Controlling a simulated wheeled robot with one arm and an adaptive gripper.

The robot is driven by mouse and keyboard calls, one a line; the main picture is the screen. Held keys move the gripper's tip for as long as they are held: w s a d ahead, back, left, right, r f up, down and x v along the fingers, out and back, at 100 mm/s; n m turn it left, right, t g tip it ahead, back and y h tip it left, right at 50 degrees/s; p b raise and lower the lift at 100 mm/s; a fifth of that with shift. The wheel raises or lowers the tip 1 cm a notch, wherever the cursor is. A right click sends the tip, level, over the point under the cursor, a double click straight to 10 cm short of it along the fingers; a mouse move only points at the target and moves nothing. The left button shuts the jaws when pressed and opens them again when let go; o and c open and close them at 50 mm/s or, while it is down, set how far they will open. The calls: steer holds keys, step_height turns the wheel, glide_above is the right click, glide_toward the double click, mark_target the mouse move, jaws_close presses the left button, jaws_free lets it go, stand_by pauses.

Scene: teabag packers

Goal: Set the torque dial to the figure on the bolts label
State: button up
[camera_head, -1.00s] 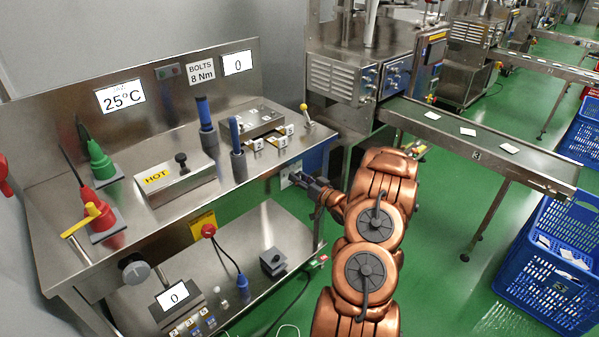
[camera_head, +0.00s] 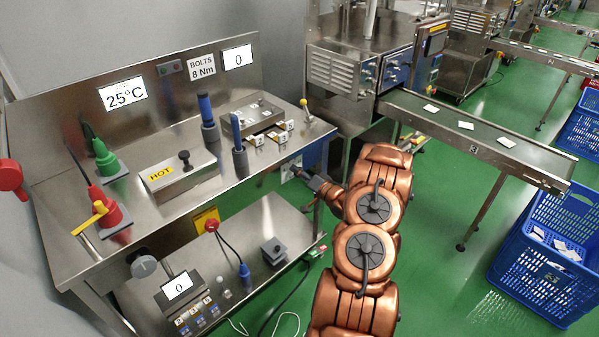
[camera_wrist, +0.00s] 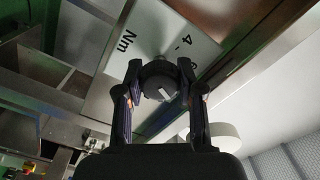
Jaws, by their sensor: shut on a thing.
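The bolts label (camera_head: 202,66) on the back panel of the bench reads "BOLTS 8 Nm". The torque dial's pale plate (camera_wrist: 110,62) shows in the wrist view, with "Nm", "4" and a partly covered figure that looks like "6". The dark round torque dial (camera_wrist: 160,82) has a white pointer mark and sits between my fingers. My gripper (camera_wrist: 158,78) is shut on it, one finger on each side. In the head view my gripper (camera_head: 297,172) reaches the right end of the bench, and the dial is hard to make out there.
A display (camera_head: 238,57) beside the label reads 0. The bench top (camera_head: 228,190) holds a HOT box (camera_head: 178,175), green and red tools, and blue-handled tools. A conveyor (camera_head: 440,125) runs on the right, above a blue crate (camera_head: 535,260). Green floor lies between.

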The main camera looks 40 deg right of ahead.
stand_by(0.4)
steer(key=o, duration=1.2)
steer(key=shift+c, duration=0.2)
steer(key=s, duration=1.2)
steer(key=shift+a, duration=0.1)
